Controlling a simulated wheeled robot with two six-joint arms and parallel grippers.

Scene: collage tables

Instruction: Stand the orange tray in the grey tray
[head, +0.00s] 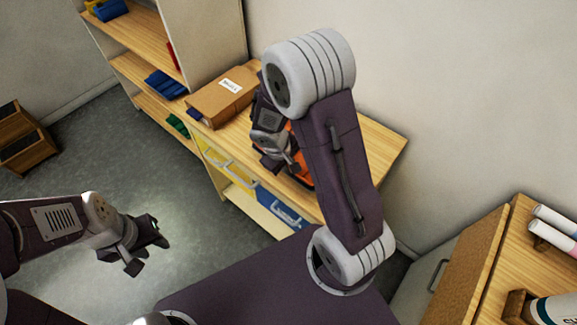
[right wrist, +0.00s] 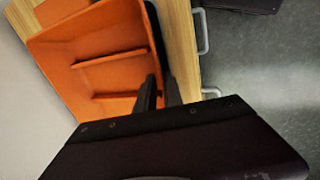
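The orange tray (right wrist: 95,62), with inner dividers, fills the upper left of the right wrist view, over a wooden table top. In the head view only orange parts (head: 303,178) show beside my right arm. My right gripper (right wrist: 160,92) has its two dark fingers close together at the tray's right wall, one inside and one outside, and looks shut on it. It also shows in the head view (head: 288,166). My left gripper (head: 148,257) is open and empty over the floor.
A cardboard box (head: 222,98) stands on the wooden table (head: 375,146), left of my right gripper. A shelf unit (head: 128,68) stands behind at left. Another wooden surface (head: 500,262) with white rolls is at right.

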